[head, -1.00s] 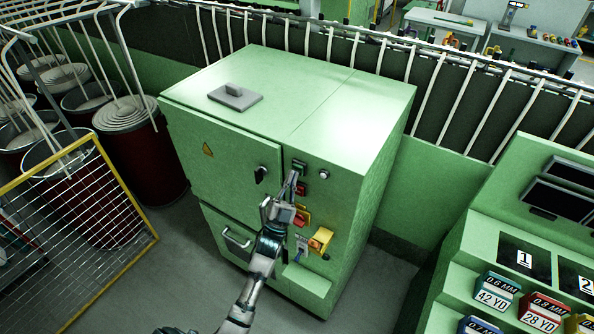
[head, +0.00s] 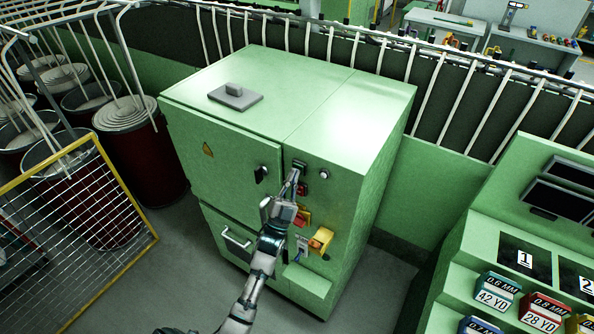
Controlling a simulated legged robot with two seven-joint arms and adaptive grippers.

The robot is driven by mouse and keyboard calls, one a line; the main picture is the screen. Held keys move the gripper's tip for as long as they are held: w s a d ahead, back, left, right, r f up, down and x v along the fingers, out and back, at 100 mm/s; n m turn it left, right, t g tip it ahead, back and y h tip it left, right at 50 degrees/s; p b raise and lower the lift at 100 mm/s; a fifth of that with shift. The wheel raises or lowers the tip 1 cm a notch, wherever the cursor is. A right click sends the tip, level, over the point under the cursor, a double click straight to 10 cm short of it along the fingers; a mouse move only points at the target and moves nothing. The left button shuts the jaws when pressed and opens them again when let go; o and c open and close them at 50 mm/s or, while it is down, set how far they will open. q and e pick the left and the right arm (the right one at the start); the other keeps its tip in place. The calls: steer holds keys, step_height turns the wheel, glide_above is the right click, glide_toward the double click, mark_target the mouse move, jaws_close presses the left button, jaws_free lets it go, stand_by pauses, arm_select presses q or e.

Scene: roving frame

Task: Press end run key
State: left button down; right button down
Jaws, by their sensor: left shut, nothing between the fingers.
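The green control cabinet (head: 220,130) stands in the middle of the head view. Its narrow right front panel carries a column of controls: a dark key unit (head: 299,164) at the top, a red button (head: 303,189) below it, and a round pale button (head: 323,174) to the right. My left gripper (head: 294,175) is shut and empty, its tips at or just below the top key unit and covering part of it. I cannot tell whether they touch. Which key is marked end run is too small to read. My right gripper is not in view.
A yellow box-like switch (head: 320,240) sticks out lower on the panel. A black door handle (head: 261,174) is left of the controls. A yellow-framed mesh gate (head: 80,230) and red drums (head: 138,160) stand left; a green console with bins (head: 515,225) stands right.

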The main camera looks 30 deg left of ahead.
arm_select(q)
steer(key=shift+s, duration=0.15)
steer(key=shift+s+p, duration=0.35)
steer(key=shift+s, duration=0.35)
steer(key=s, duration=0.1)
steer(key=s+p, duration=0.1)
steer(key=s, duration=0.3)
steer(key=shift+a+p, duration=0.25)
steer(key=shift+p, duration=0.05)
stand_by(0.8)
